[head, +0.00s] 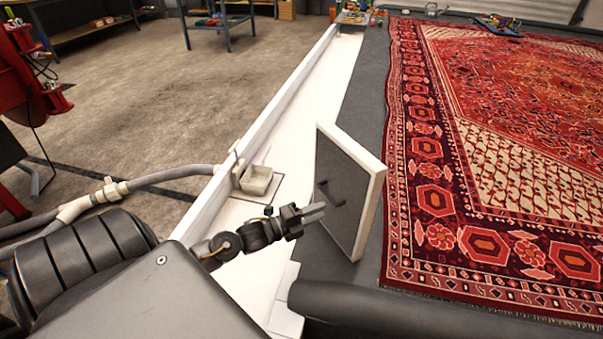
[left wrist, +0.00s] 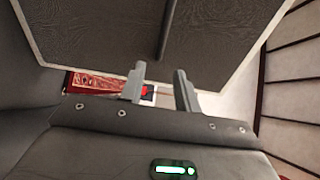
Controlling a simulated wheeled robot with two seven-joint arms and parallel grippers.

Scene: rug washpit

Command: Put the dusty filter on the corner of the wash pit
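The dusty filter (head: 361,215), a dark grey panel with a pale frame and a dark handle, stands tilted where the white ledge of the wash pit (head: 300,150) meets the dark floor. My left gripper (head: 318,212) is just left of the filter's face, pointing toward the handle. In the left wrist view the filter (left wrist: 100,30) fills the top, with its handle ahead of the gap between the fingers. There my left gripper (left wrist: 160,75) has its fingers apart with nothing between them. My right gripper is out of view.
A patterned red rug (head: 500,130) lies right of the filter. A dark roll (head: 430,305) lies at the front. A small drain box (head: 256,180) with a grey hose (head: 165,175) is on the white ledge. A tray of small items (head: 355,14) stands at the far end.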

